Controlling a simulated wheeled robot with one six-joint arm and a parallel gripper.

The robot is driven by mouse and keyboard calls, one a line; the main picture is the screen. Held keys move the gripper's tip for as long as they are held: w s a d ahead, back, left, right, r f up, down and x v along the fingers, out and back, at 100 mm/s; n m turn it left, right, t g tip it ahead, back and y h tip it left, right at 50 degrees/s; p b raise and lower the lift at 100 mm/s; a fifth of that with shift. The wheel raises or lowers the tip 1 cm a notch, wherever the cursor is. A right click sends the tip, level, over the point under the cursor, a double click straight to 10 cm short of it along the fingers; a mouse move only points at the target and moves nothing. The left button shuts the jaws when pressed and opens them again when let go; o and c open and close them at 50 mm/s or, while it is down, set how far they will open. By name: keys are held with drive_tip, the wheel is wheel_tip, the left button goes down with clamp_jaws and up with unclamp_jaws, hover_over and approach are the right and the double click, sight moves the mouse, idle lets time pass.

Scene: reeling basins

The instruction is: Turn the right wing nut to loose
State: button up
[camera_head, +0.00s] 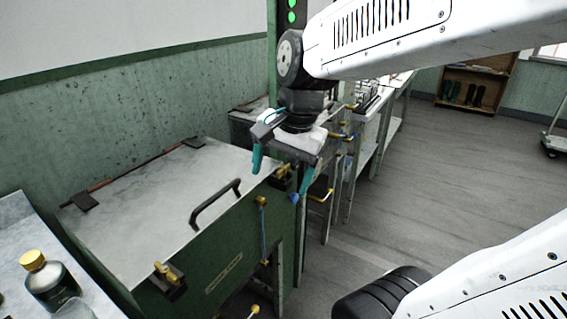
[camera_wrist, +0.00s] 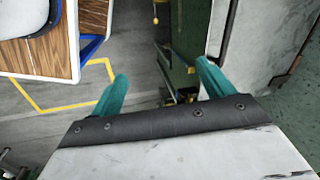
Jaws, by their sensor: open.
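The right wing nut (camera_head: 284,182) is a small brass piece on a dark bracket at the front right corner of the green basin with a grey lid (camera_head: 150,205). My gripper (camera_head: 281,176) is above that corner, its two teal fingers open and apart, pointing down. In the wrist view my gripper (camera_wrist: 163,73) has nothing between its fingers. Brass and dark parts (camera_wrist: 183,97) show below, near the right finger and partly hidden by the gripper body. I cannot tell whether the fingers touch the nut. A left wing nut (camera_head: 168,273) sits on the front left bracket.
The lid has a black handle (camera_head: 215,203). A bottle with a yellow cap (camera_head: 48,280) is on the lower left bench. Open grey floor (camera_head: 420,180) lies to the right.

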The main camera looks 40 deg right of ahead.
drive_tip(key=w+d+f+m+t, duration=0.1)
drive_tip(key=w+d+f+m, duration=0.1)
drive_tip(key=w+d+m, duration=0.55)
drive_tip(key=m+t, duration=0.1)
drive_tip(key=m, duration=1.1)
approach(284, 167)
drive_tip(key=f, duration=0.2)
drive_tip(key=shift+m, duration=0.25)
drive_tip(key=x, duration=0.7)
drive_tip(key=shift+w, duration=0.35)
drive_tip(key=c, duration=1)
